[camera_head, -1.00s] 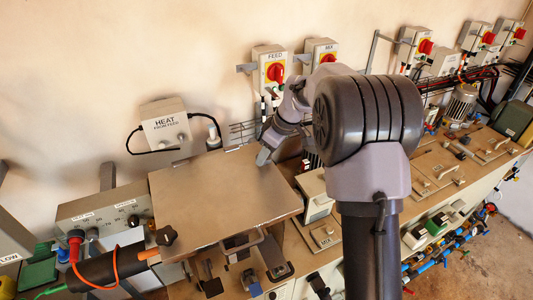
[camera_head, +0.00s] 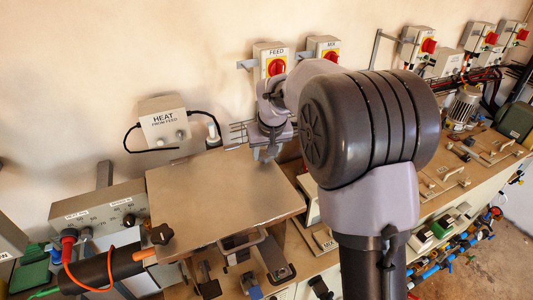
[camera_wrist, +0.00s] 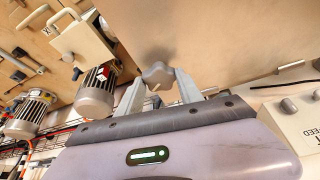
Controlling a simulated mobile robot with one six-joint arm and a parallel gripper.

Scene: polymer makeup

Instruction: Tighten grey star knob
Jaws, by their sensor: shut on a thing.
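The grey star knob (camera_wrist: 157,75) shows in the wrist view at the edge of a tan plate. My gripper (camera_wrist: 159,84) has one finger on each side of it and is shut on it. In the head view my gripper (camera_head: 265,152) is at the far right corner of the tan plate (camera_head: 215,200). The knob is hidden there behind my gripper and wrist.
A black star knob (camera_head: 162,234) sits at the plate's front left corner. The heat box (camera_head: 163,122) and feed switch (camera_head: 271,62) are on the wall behind. Clamps and brackets (camera_head: 240,245) crowd the plate's front edge. Motors (camera_wrist: 97,92) show in the wrist view.

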